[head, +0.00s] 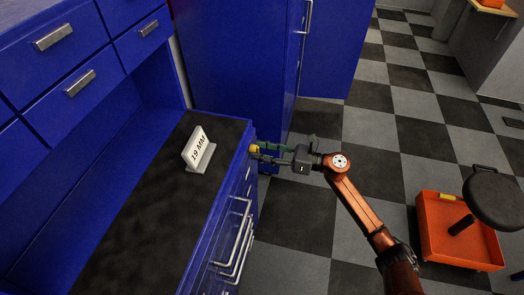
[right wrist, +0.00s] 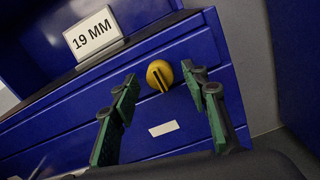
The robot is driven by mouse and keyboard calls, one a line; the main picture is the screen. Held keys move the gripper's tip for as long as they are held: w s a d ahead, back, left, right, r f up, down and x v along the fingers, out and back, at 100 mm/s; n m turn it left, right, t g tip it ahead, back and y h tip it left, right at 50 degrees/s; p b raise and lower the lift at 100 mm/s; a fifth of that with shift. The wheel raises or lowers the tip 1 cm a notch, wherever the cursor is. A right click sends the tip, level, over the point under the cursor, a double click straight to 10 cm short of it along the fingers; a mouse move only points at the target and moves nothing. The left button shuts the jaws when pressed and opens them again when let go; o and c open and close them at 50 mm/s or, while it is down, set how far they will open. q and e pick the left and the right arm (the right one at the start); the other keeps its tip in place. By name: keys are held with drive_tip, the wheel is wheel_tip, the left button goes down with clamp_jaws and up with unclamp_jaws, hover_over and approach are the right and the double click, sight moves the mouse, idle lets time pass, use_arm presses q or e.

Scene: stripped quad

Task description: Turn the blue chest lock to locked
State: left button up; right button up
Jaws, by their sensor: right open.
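The blue chest (head: 240,185) has a dark top and stands in the middle of the head view. Its lock is a round yellow knob (right wrist: 160,75) with a dark slot, on the upper front near the corner. The knob also shows in the head view (head: 254,149). My right gripper (right wrist: 162,86) is open, with its green fingers on either side of the knob in the right wrist view. In the head view the right gripper (head: 262,151) reaches the knob from the right. I cannot tell whether the fingers touch it. My left gripper is not in view.
A white "19 MM" sign (head: 199,151) stands on the chest top. Metal handles (head: 238,240) stick out from the chest front. A tall blue cabinet (head: 235,60) stands behind. An orange cart with a black stool seat (head: 495,198) is at the right.

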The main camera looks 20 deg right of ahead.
drive_tip(key=shift+c, duration=0.6)
clamp_jaws()
use_arm(q)
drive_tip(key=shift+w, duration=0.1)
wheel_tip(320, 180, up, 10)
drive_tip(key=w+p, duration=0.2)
drive_tip(key=p, duration=0.9)
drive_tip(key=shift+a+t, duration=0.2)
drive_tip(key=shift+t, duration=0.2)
use_arm(e)
drive_tip(key=shift+d+m, duration=0.1)
drive_tip(key=shift+m, duration=8.8)
use_arm(q)
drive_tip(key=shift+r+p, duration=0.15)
drive_tip(key=shift+p, duration=0.15)
use_arm(e)
drive_tip(key=shift+m, duration=0.3)
